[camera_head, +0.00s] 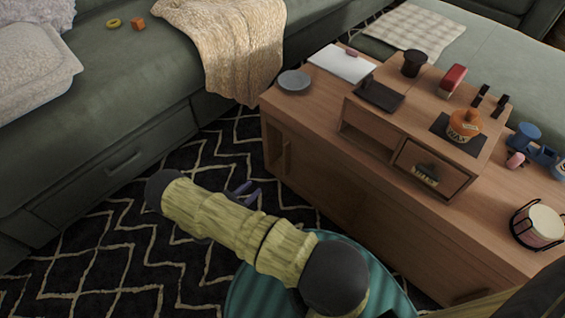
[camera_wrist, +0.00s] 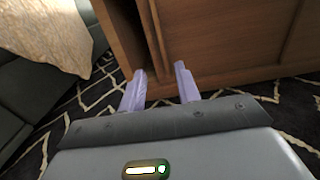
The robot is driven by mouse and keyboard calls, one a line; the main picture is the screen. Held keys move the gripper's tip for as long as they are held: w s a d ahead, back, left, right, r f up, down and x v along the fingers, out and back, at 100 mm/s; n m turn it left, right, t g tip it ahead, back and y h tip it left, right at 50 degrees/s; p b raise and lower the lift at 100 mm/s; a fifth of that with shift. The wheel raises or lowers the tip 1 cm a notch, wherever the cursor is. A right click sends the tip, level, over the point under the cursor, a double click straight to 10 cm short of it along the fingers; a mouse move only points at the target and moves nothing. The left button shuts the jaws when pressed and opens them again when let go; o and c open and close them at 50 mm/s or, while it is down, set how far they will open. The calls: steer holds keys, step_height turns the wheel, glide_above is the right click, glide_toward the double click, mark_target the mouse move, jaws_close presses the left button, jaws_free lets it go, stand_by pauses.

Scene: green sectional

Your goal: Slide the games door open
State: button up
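The low wooden cabinet (camera_head: 330,185) stands right of centre in the head view. Its long front has sliding panels; which one is the games door I cannot tell from any label. Near its left end is a dark opening (camera_head: 273,140), with an upright wooden strip (camera_head: 287,155) beside it. In the wrist view the opening (camera_wrist: 120,32) is at upper left, the upright strip (camera_wrist: 158,30) is near the middle and a flat door panel (camera_wrist: 235,40) is to its right. My gripper (camera_wrist: 160,86) is open and empty, low in front of the cabinet; it also shows in the head view (camera_head: 243,190).
A green sofa (camera_head: 130,75) with a draped tan blanket (camera_head: 235,40) stands on the left. A patterned rug (camera_head: 100,240) covers the floor between. The cabinet top carries a plate (camera_head: 294,81), a small drawer unit (camera_head: 375,128), an orange wax pot (camera_head: 463,126) and a drum (camera_head: 538,225).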

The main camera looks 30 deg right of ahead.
mark_target(284, 161)
steer(key=b+x, duration=0.6)
steer(key=x, duration=1)
steer(key=shift+w+d+b, duration=0.1)
steer(key=shift+d+b, duration=0.2)
steer(key=shift+d, duration=0.05)
jaws_close()
